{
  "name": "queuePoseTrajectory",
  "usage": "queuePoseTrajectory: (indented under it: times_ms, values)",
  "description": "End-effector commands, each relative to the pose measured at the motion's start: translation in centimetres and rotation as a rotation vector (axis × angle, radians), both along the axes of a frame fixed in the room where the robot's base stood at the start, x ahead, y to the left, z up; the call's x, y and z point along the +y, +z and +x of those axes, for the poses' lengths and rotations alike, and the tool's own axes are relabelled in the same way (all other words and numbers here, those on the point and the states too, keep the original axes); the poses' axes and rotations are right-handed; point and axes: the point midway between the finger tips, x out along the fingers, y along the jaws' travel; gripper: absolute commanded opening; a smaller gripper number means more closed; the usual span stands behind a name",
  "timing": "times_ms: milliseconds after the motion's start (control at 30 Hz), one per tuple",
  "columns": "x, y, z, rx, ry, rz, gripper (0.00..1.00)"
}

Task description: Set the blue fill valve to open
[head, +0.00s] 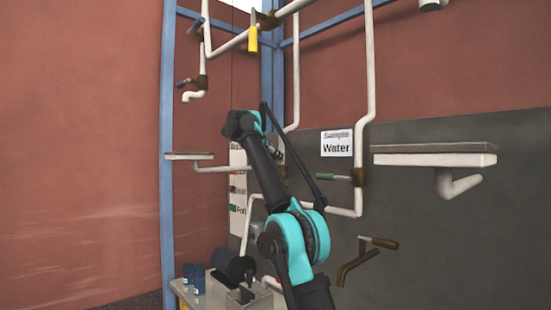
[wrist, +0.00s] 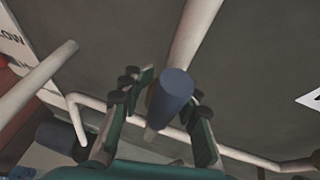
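A blue cylindrical valve handle (wrist: 174,88) points toward the camera in the wrist view, in front of a white pipe. My gripper (wrist: 166,98) has its fingers on either side of the handle, with visible gaps. It is open and not closed on the handle. In the head view my gripper (head: 276,154) is small and partly hidden by my arm, near the white piping. I cannot make out this blue handle there. I cannot tell the valve's setting.
White pipes (wrist: 200,25) run close around my gripper. A green-handled valve (head: 333,177) sits to the right, below a "Sample Water" sign (head: 337,143). A shelf (head: 435,159) juts out at right. Blue containers (head: 194,278) and a dark drum stand on a table below.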

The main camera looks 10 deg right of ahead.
Motion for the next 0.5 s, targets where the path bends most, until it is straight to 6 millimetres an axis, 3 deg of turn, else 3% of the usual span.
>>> queuePoseTrajectory:
  times_ms: [100, 500]
  values:
    - [-0.04, 0.04, -0.03, -0.001, 0.000, -0.001, 0.46]
    - [0.21, 0.26, -0.34, -0.001, 0.000, -0.001, 0.46]
